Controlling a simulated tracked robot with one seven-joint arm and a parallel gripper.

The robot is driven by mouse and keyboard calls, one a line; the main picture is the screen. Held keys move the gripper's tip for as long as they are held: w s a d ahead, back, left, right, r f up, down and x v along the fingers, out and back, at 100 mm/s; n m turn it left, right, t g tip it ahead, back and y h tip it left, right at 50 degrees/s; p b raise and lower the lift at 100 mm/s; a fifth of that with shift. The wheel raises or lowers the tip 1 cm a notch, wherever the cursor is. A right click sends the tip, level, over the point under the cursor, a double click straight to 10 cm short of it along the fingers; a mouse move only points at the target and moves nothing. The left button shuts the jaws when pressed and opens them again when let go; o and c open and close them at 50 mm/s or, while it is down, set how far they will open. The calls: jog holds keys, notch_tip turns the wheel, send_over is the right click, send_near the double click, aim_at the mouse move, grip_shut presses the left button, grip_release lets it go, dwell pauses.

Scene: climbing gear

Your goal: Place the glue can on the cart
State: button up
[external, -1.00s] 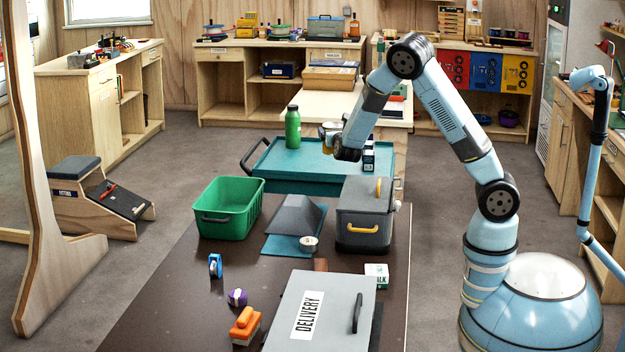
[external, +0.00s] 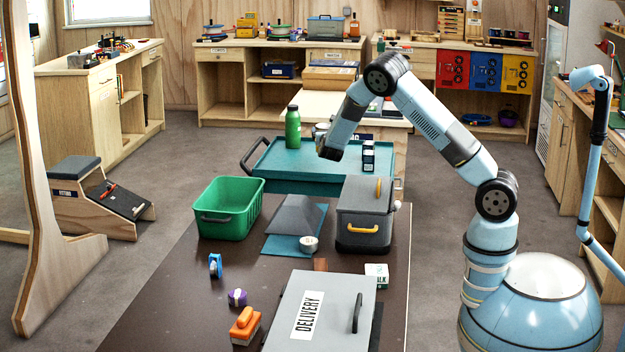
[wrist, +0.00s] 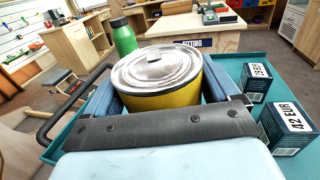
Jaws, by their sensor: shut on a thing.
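The glue can (wrist: 165,78), a yellow can with a round silver lid, is upright between the fingers of my gripper (wrist: 158,92) in the wrist view. My gripper is shut on it. In the external view my gripper (external: 323,143) is above the teal cart (external: 290,172), and the can is mostly hidden behind it. The teal cart also shows in the wrist view (wrist: 300,88), under and around the held can. I cannot tell whether the can's base touches the cart top.
A green bottle (external: 293,128) stands at the cart's back left. Small dark boxes (external: 369,156) stand on its right side, one labelled 42 EUR (wrist: 288,128) in the wrist view. The cart's left and middle front are clear. A grey cooler (external: 364,215) and green bin (external: 228,208) stand in front.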

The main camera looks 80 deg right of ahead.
aim_at(318, 149)
jog(key=w+f, duration=0.1)
jog(key=w+d+f, duration=0.1)
jog(key=f, duration=0.1)
jog(key=w+d+f, duration=0.1)
jog(key=f, duration=0.1)
jog(key=shift+w+d, duration=0.1)
jog(key=shift+w, duration=0.1)
jog(key=shift+f, duration=1.45)
jog(key=o, duration=1.2)
jog(key=shift+f, duration=0.15)
